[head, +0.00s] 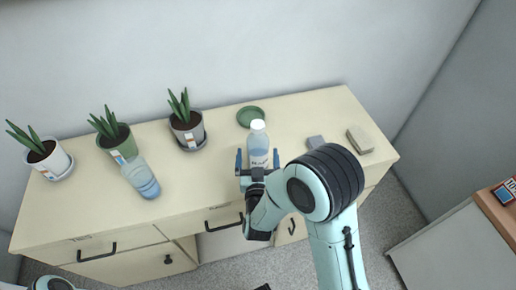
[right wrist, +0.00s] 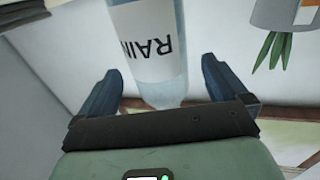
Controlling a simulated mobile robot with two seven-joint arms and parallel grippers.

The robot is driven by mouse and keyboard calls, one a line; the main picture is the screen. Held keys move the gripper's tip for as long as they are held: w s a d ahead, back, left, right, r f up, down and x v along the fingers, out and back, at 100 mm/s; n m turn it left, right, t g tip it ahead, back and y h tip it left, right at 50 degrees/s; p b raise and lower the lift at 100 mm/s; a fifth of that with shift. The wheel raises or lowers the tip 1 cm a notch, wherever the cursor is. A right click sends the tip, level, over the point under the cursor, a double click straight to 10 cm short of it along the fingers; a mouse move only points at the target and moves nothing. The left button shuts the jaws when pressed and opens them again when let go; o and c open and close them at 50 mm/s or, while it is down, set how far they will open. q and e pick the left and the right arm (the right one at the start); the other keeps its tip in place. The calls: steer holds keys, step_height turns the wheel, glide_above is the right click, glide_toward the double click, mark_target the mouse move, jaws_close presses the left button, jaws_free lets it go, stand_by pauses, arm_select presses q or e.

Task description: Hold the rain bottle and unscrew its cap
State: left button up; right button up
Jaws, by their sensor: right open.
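The rain bottle (head: 258,142), clear and bluish with a white cap (head: 258,125), stands upright on the cream cabinet near its back middle. My right gripper (head: 258,161) is open, with one blue finger on each side of the bottle. In the right wrist view the bottle (right wrist: 150,55) appears upside down, with "RAIN" on its white label. It lies between the two spread fingers, with gaps on both sides; its cap is out of that view.
A second blue bottle (head: 141,178) stands left on the cabinet top (head: 215,180). Three potted plants (head: 187,125) line the left and back. A green dish (head: 250,116) is behind the rain bottle; a grey block (head: 316,142) and a beige block (head: 360,140) are to the right.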

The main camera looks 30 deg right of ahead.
steer(key=p+x, duration=0.1)
steer(key=x, duration=0.4)
steer(key=shift+d+r, duration=0.1)
steer(key=c, duration=1.4)
arm_select(q)
steer(key=shift+w+r, duration=0.25)
steer(key=shift+r, duration=0.35)
arm_select(e)
steer(key=shift+o, duration=0.2)
steer(key=shift+r, duration=0.15)
arm_select(q)
steer(key=r+p, duration=0.1)
steer(key=w+r+p, duration=0.1)
steer(key=r, duration=0.1)
steer(key=w+r+p, duration=0.1)
steer(key=p, duration=0.1)
steer(key=shift+w+r, duration=0.15)
steer(key=shift+r, duration=0.15)
arm_select(e)
step_height(320, 180, up, 20)
steer(key=shift+f, duration=0.1)
steer(key=o, duration=0.4)
steer(key=c, duration=0.5)
steer(key=shift+c, duration=0.3)
